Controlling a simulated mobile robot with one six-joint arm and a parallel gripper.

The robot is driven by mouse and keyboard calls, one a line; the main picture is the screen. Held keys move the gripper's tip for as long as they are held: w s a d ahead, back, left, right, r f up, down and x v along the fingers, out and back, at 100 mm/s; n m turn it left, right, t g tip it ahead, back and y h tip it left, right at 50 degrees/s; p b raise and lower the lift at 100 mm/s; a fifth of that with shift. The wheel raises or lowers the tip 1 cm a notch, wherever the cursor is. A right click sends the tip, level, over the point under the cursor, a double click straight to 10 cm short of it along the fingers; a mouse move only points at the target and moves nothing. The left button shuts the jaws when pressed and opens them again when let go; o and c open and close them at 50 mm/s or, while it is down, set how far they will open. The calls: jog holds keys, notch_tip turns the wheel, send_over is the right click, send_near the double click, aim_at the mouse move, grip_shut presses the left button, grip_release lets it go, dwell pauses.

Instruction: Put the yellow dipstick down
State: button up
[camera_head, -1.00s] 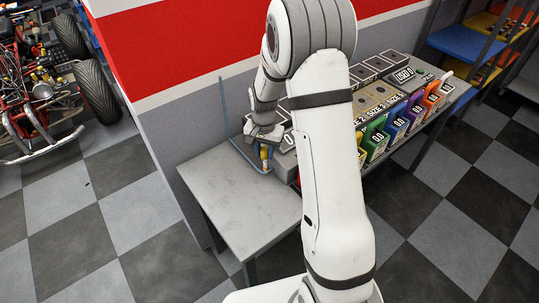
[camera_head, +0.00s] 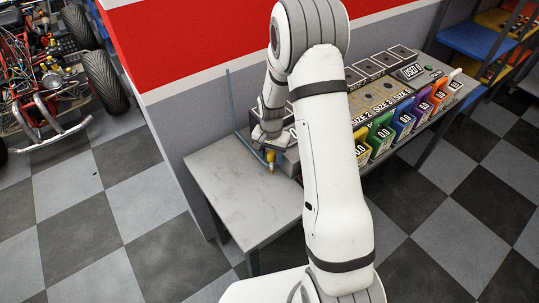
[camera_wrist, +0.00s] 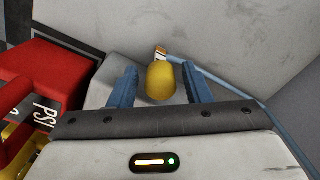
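The yellow dipstick (camera_wrist: 160,82) shows in the wrist view as a rounded yellow handle with a small metallic piece at its far end. It lies between the two blue fingers of my gripper (camera_wrist: 159,88), with a narrow gap visible on each side. My gripper is open around it. A small yellow part of the dipstick (camera_head: 270,157) shows there. Whether its underside touches the table is hidden.
The grey table (camera_head: 235,205) is bare toward the front left. A thin blue rod (camera_wrist: 228,82) runs beside the dipstick. A red box marked PSI (camera_wrist: 45,80) is close at left. Coloured numbered bins (camera_head: 400,120) stand right of my arm. The wall (camera_head: 160,110) is close behind.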

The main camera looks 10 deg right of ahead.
jog(key=shift+o, duration=0.4)
jog(key=shift+r, duration=0.1)
jog(key=shift+w+r, duration=0.1)
jog(key=shift+r, duration=0.1)
notch_tip(320, 180, up, 11)
jog(key=b, duration=0.2)
jog(key=s+r+n+t, duration=0.2)
jog(key=s+r+n, duration=0.2)
jog(key=s+r, duration=1)
jog(key=s, duration=0.3)
jog(key=shift+s+d+n, duration=0.15)
jog(key=shift+s+n, duration=0.25)
jog(key=s, duration=0.2)
jog(key=s+n+t, duration=0.1)
jog(key=s, duration=0.2)
jog(key=s+r+n, duration=0.1)
jog(key=s, duration=0.1)
jog(key=shift+s+a, duration=0.25)
jog(key=shift+s, duration=0.05)
jog(key=shift+s+f, duration=0.15)
jog(key=shift+s, duration=0.05)
jog(key=shift+c, duration=0.9)
jog(key=shift+f, duration=0.15)
jog(key=shift+c, duration=0.9)
